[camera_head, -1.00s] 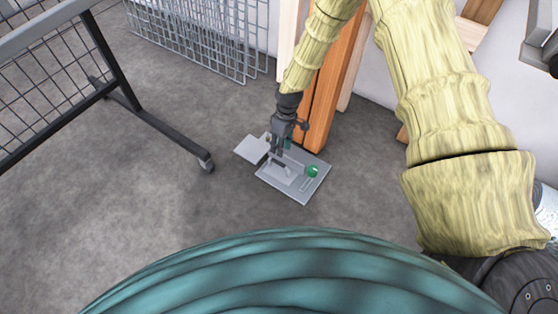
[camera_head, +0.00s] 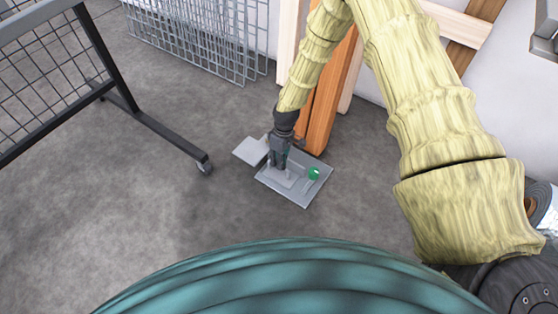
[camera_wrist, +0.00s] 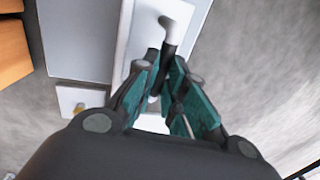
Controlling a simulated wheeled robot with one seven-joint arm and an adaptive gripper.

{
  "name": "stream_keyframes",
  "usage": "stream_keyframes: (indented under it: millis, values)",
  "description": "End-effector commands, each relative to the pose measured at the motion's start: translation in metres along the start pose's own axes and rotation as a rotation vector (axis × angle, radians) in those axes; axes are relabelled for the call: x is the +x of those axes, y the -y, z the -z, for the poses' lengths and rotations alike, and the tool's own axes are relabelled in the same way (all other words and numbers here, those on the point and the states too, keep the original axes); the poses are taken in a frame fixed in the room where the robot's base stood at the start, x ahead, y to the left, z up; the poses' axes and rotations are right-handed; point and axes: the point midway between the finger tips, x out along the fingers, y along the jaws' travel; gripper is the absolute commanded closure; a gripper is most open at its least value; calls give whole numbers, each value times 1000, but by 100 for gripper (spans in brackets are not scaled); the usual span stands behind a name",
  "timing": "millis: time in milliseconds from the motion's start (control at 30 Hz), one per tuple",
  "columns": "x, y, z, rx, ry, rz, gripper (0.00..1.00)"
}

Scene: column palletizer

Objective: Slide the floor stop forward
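The floor stop is a flat grey base plate (camera_head: 305,193) on the concrete floor, with a lighter slider plate that carries a grey bar handle (camera_wrist: 166,30). A green knob (camera_head: 313,174) stands at the right of the base plate. A light flat plate (camera_head: 251,150) sticks out at the left. My gripper (camera_head: 279,166) points down over the slider, its fingers low at the handle. In the wrist view the teal finger pads (camera_wrist: 168,68) are close together on either side of the handle, apparently shut on it. The fingers hide part of the handle.
An orange wooden post (camera_head: 327,107) stands just behind the base plate. A wire mesh panel (camera_head: 205,36) stands at the back. The floor in front and left is clear.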

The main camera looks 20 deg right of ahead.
Motion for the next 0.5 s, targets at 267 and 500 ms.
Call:
stream_keyframes:
  millis: [267,500]
  values:
    - [-2,-3,0,1,0,0,100]
    - [-13,-47,0,5,-3,-1,100]
